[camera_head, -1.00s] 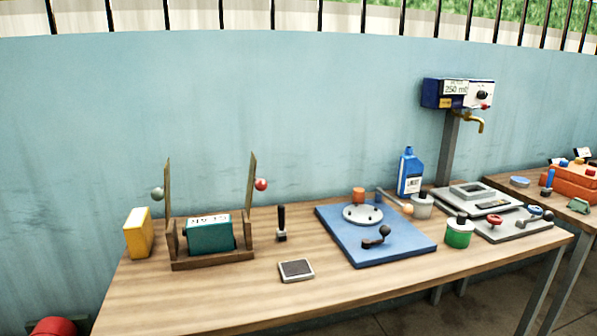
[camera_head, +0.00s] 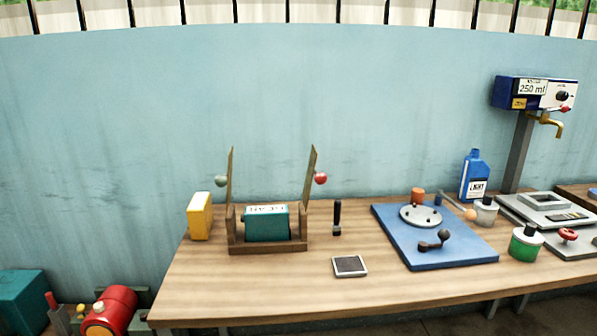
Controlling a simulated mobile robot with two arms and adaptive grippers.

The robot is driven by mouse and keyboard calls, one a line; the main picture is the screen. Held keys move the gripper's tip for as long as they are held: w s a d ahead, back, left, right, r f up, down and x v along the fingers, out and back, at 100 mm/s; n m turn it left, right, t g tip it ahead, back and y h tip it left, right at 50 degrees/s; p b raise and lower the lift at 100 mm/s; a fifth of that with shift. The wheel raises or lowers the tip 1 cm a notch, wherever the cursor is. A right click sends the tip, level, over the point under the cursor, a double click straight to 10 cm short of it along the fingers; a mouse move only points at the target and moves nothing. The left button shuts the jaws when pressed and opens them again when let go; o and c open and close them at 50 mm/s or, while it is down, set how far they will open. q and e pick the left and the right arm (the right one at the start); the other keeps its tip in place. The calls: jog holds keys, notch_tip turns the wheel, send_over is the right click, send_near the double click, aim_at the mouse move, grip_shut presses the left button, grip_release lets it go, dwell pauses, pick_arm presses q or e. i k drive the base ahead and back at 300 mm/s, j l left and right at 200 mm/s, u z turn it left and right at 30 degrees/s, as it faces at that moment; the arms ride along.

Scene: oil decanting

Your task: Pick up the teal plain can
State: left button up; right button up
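A teal can (camera_head: 268,226) sits in a wooden cradle (camera_head: 268,248) on the left part of the table. Its upper edge carries a pale strip with dark lettering. A second teal box-shaped thing (camera_head: 22,298) stands low at the far left, beyond the table's left end; its front is partly cut off by the picture edge, and I see no lettering on it. Neither of my grippers shows in the head view.
The wooden table (camera_head: 300,290) has a clear front strip. A yellow can (camera_head: 200,216), a blue plate (camera_head: 440,255) with a crank, and a green-and-white container (camera_head: 525,243) stand on it. A red cylinder (camera_head: 117,310) lies low at the left. A blue wall (camera_head: 110,130) stands behind.

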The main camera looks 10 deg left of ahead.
aim_at(271, 223)
jog(key=k+j, duration=0.1)
jog(key=j, duration=0.8)
jog(key=k+j, duration=0.15)
jog(key=j, duration=0.3)
jog(key=k+j, duration=0.1)
jog(key=j, duration=0.3)
